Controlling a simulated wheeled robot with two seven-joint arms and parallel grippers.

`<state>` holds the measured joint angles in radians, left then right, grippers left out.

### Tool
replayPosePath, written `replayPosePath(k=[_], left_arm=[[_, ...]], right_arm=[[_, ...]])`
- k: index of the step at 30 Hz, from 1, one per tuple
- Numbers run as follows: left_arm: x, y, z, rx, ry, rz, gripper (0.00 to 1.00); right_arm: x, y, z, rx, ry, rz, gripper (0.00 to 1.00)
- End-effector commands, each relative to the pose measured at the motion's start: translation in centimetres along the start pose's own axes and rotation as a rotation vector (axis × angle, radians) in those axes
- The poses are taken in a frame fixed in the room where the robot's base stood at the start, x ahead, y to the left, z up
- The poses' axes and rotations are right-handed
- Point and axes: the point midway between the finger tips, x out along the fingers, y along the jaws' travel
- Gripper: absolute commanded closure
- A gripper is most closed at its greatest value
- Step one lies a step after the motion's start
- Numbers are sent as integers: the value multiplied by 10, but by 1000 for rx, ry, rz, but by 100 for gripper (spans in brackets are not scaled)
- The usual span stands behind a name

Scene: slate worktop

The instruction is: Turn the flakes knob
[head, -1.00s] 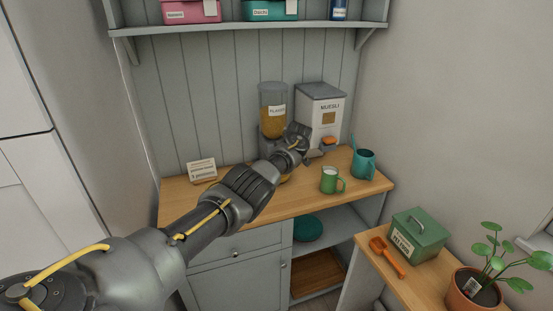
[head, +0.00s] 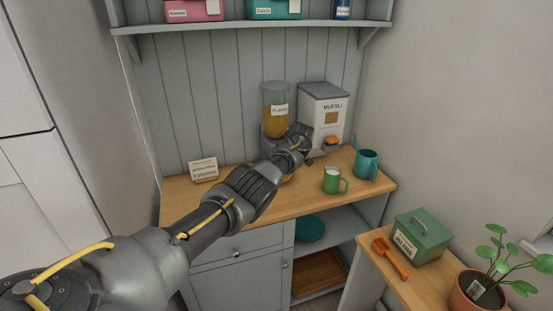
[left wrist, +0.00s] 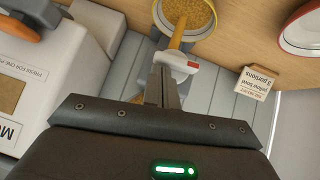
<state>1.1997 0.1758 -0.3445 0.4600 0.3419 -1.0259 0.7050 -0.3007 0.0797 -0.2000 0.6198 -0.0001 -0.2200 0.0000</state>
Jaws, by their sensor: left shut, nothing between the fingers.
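The flakes dispenser (head: 276,108) stands at the back of the counter, a clear hopper of golden flakes. My left arm hides its lower part in the head view. My left gripper (head: 307,143) is in front of it; in the left wrist view its fingers (left wrist: 163,85) are shut and empty, close to a white part with a red mark (left wrist: 180,62). I cannot tell whether they touch it, and the knob itself is not clear. A yellow bowl (left wrist: 214,14) holding flakes sits beyond. An orange-yellow strip runs between white part and bowl, perhaps falling flakes. My right gripper is out of view.
The muesli dispenser (head: 322,110) with an orange lever (head: 332,140) stands right of it. A green mug (head: 331,181) and teal mug (head: 366,164) are nearby. A card (head: 204,170) says yellow bowl, 3 portions. A red-rimmed bowl (left wrist: 286,42) shows in the wrist view.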

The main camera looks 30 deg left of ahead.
Motion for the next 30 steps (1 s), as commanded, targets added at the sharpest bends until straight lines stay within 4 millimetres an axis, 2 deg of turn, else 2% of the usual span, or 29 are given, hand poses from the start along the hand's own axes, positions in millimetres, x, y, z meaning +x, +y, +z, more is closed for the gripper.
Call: replayPosePath(k=[20,30], left_arm=[[0,-2,0,-1,-2,-2,100],[-10,1,-11,-1,-1,-2,100]], right_arm=[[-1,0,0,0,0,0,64],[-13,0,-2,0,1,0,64]])
